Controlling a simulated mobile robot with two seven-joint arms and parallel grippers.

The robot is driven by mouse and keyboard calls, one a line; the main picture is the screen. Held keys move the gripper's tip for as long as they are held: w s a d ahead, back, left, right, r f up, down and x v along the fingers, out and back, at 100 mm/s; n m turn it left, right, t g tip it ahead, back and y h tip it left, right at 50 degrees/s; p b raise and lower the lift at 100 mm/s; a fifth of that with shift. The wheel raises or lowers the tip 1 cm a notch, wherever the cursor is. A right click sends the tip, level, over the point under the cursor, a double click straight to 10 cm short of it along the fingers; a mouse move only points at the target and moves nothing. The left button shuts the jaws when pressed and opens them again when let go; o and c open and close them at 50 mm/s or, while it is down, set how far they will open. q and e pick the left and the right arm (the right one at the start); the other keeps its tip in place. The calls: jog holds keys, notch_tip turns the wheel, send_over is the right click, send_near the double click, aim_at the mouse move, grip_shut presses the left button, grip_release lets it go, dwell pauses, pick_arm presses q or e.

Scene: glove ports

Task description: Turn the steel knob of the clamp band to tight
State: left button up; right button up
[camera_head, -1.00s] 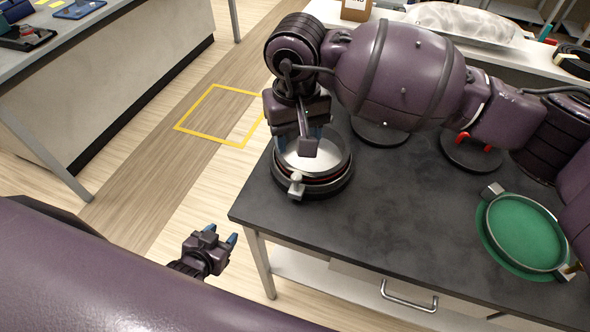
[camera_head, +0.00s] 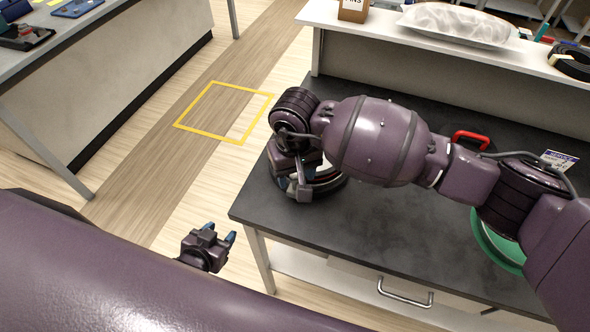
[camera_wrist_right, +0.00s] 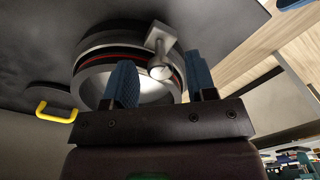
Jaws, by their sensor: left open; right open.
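The clamp band is a dark ring with a red line around a pale round port (camera_head: 328,184) near the table's left corner. In the right wrist view the ring (camera_wrist_right: 88,62) is large, and its steel knob (camera_wrist_right: 160,62) on a short block sticks out toward me. My right gripper (camera_wrist_right: 162,74) is open, with one blue finger on each side of the knob; I cannot tell whether either touches it. In the head view my right gripper (camera_head: 300,180) covers much of the port. My left gripper (camera_head: 219,233) is open and empty, off the table's left edge.
A green round cover (camera_head: 497,243) lies at the table's right, partly behind my right arm. A red handle (camera_head: 472,137) stands behind that arm. A yellow handle (camera_wrist_right: 55,112) shows in the wrist view. The raised back shelf holds a box (camera_head: 354,10) and a wrapped bundle (camera_head: 458,22).

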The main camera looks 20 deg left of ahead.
jog(key=shift+c, duration=0.4)
jog(key=c, duration=0.8)
jog(key=shift+b, duration=0.6)
jog(key=shift+c, duration=0.2)
